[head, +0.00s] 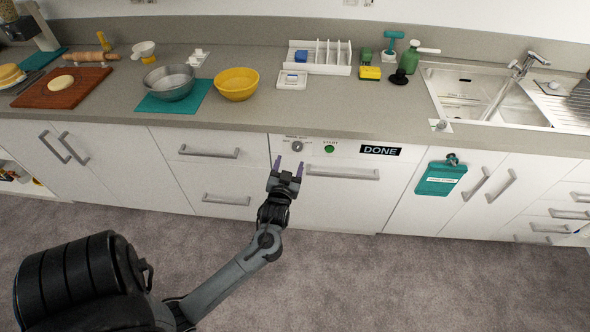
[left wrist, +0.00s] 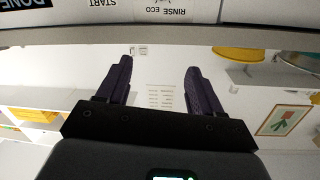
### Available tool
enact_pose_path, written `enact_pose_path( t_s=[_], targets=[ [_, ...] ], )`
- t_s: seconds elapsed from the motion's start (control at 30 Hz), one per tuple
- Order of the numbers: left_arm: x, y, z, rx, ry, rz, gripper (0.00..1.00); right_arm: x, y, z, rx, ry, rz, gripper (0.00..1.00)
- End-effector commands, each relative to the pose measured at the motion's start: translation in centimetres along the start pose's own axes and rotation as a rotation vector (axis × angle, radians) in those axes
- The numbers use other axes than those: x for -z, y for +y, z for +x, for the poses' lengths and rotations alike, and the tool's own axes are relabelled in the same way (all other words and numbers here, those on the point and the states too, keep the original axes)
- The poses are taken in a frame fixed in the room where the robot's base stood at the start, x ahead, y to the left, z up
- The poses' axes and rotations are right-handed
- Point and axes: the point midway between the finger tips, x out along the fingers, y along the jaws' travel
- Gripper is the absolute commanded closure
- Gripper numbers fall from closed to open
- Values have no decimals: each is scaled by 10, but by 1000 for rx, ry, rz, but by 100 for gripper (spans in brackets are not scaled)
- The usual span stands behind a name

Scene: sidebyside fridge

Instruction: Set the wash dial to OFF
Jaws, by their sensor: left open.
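The wash dial (head: 297,146) is a small round grey knob on the white dishwasher front panel, left of the green START button (head: 329,149). Small print surrounds the dial; its pointer setting is too small to read. My left gripper (head: 289,165) is open and empty, its dark purple fingers pointing up just below the dial, with no contact visible. In the left wrist view the open fingers (left wrist: 160,68) have nothing between them. The upside-down RINSE ECO label (left wrist: 165,13) shows at the top edge there; the knob itself is not visible. My right gripper is not in view.
A DONE display (head: 380,150) sits right of the button. A bar handle (head: 343,174) runs just right of my left gripper. The countertop edge overhangs the panel. A teal clipboard (head: 440,178) hangs farther right. The grey carpet (head: 370,280) in front is clear.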

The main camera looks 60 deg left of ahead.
Motion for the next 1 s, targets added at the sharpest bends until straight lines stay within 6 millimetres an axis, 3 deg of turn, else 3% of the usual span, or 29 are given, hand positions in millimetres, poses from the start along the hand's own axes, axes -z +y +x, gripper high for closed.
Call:
enact_pose_path(
  t_s=[0.03,0.1,0.2,0.33,0.5,0.67,1.0],
  targets=[
    [-34,4,10,25,5,-15,34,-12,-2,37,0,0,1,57],
    [-53,5,20,50,5,-32,34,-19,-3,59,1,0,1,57],
    [-72,8,32,72,10,-56,34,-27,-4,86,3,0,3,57],
    [-84,14,41,85,28,-89,34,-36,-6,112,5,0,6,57],
    [-87,22,48,88,46,-115,34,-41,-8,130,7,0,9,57],
    [-86,24,54,89,54,-122,34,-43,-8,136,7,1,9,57],
    [-84,20,100,89,55,-122,34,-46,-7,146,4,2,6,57]
  ],
)
